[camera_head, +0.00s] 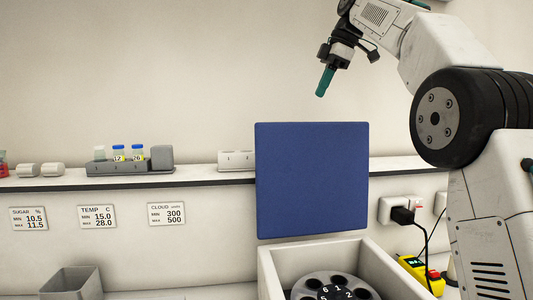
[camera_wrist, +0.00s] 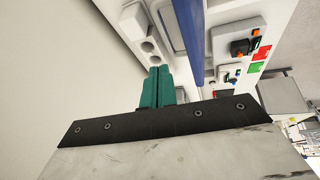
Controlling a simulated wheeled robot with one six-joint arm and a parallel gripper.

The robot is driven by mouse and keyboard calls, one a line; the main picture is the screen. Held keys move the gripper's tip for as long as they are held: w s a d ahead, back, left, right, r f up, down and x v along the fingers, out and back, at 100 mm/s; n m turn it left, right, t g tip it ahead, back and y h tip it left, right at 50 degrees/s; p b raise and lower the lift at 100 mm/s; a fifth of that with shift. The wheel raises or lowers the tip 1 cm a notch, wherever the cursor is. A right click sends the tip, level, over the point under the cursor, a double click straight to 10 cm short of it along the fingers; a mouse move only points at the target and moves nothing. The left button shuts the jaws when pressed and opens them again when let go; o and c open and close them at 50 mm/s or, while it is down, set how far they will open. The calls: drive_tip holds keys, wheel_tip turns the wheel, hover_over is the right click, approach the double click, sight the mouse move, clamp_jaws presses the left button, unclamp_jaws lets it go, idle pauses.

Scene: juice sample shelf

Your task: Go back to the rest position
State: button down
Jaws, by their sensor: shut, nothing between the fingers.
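My gripper (camera_head: 325,81) is raised in front of the blank wall, above and clear of the shelf. Its teal fingers point down and slightly left in the head view. In the wrist view the two teal fingers (camera_wrist: 156,87) lie side by side, closed, with nothing between them. My arm comes in from the right side of the head view.
A blue lid (camera_head: 312,180) stands upright behind a white box with a round numbered rotor (camera_head: 335,286). The shelf (camera_head: 205,178) carries a grey rack (camera_head: 118,166) with blue-capped vials. A grey bin (camera_head: 72,283) stands lower left. A yellow device (camera_head: 418,272) is at right.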

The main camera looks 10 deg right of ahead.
drive_tip(key=s+f+m+h, duration=0.2)
drive_tip(key=s+f+m, duration=0.6)
drive_tip(key=s+f, duration=1)
drive_tip(key=s+d+f+m+g+h, duration=0.1)
drive_tip(key=s+f+m, duration=0.7)
drive_tip(key=s+f, duration=1)
drive_tip(key=s+h, duration=0.1)
drive_tip(key=s, duration=0.4)
drive_tip(key=shift+s+f+m, duration=0.2)
drive_tip(key=shift+f+m, duration=0.05)
drive_tip(key=shift+m, duration=0.05)
